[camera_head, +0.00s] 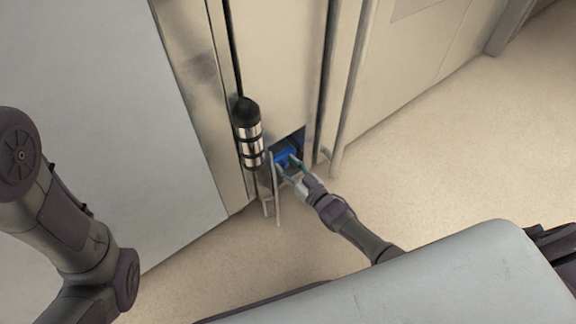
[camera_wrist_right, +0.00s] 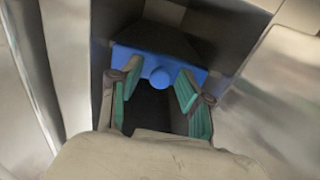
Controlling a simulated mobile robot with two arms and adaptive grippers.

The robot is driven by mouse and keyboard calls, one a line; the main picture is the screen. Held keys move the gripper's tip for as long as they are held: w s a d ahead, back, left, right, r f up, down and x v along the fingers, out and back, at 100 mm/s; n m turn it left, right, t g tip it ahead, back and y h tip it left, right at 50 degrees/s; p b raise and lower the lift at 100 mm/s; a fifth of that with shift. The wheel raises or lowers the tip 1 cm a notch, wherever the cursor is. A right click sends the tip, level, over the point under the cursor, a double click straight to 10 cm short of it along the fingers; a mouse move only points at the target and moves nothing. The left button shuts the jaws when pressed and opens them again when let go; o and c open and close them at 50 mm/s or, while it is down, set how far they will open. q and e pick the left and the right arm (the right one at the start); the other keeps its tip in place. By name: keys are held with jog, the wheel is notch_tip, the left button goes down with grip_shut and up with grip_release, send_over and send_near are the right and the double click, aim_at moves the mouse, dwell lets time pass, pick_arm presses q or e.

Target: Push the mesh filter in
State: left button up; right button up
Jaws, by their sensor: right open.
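The mesh filter appears as a blue piece (camera_head: 286,152) inside a dark opening low in the metal oven front. In the right wrist view its blue front (camera_wrist_right: 190,65) with a round knob (camera_wrist_right: 160,78) faces me, inside the dark recess. My right gripper (camera_head: 287,166) is open at the mouth of the opening. In the right wrist view its two green-padded fingers (camera_wrist_right: 155,97) stand apart, one on each side below the knob; I cannot tell whether they touch the blue front. The rest of the filter is hidden in the recess. My left arm shows at the left, but its gripper is out of view.
A black and chrome cylinder (camera_head: 250,135) is fixed upright left of the opening. A thin open flap or panel (camera_head: 276,195) stands out at the opening's lower left. A long vertical bar (camera_head: 352,90) runs to the right. The floor (camera_head: 470,150) to the right is clear.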

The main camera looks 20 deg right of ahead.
jog(key=v, duration=1.2)
dwell(0.3)
